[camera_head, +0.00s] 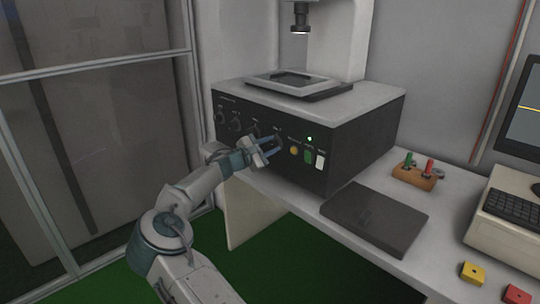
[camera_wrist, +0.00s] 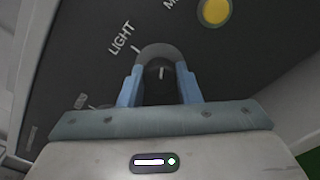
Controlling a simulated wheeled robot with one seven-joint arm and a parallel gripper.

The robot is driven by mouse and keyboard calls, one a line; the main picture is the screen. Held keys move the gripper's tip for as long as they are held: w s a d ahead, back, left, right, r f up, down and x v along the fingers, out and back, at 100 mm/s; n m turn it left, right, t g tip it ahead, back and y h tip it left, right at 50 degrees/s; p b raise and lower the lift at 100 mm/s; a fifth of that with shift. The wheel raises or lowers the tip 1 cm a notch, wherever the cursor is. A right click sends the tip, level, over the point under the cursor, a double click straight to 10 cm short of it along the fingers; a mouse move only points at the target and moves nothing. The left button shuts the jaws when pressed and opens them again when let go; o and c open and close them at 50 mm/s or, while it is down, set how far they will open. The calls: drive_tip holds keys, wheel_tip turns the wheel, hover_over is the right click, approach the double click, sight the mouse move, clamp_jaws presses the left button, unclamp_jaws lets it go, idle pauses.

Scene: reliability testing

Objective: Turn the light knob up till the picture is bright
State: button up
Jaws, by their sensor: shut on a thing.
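The light knob (camera_wrist: 158,70) is a dark round knob with a white pointer line on the black front panel. The word LIGHT is printed beside it in the wrist view. My gripper (camera_wrist: 159,88) is shut on this knob, with one blue finger on each side of it. In the head view my gripper (camera_head: 268,146) reaches the front panel of the black instrument box (camera_head: 361,143). The picture's screen (camera_head: 532,105) is at the right edge, dark with a yellow line, and only partly in view.
A yellow round button (camera_head: 294,151), a green switch (camera_head: 308,156) and a white switch (camera_head: 320,160) sit right of the knob. Several other knobs are to its left. A dark flat plate (camera_head: 375,218) and a wooden block with plugs (camera_head: 414,176) lie on the bench.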

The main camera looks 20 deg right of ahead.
drive_tip(key=m+b, duration=0.4)
drive_tip(key=b, duration=0.1)
drive_tip(key=m+b, duration=0.2)
drive_tip(key=shift+f, duration=0.35)
drive_tip(key=m+b, duration=0.6)
drive_tip(key=b, duration=0.1)
drive_tip(key=shift+m+b, duration=0.35)
drive_tip(key=shift+m, duration=0.05)
drive_tip(key=m+b, duration=0.6)
drive_tip(key=shift+r, duration=0.1)
drive_tip(key=m+b, duration=0.3)
drive_tip(key=m, duration=0.2)
drive_tip(key=shift+r, duration=0.15)
drive_tip(key=shift+r, duration=0.1)
drive_tip(key=o, duration=1)
drive_tip(key=shift+c, duration=0.2)
drive_tip(key=shift+a, duration=0.1)
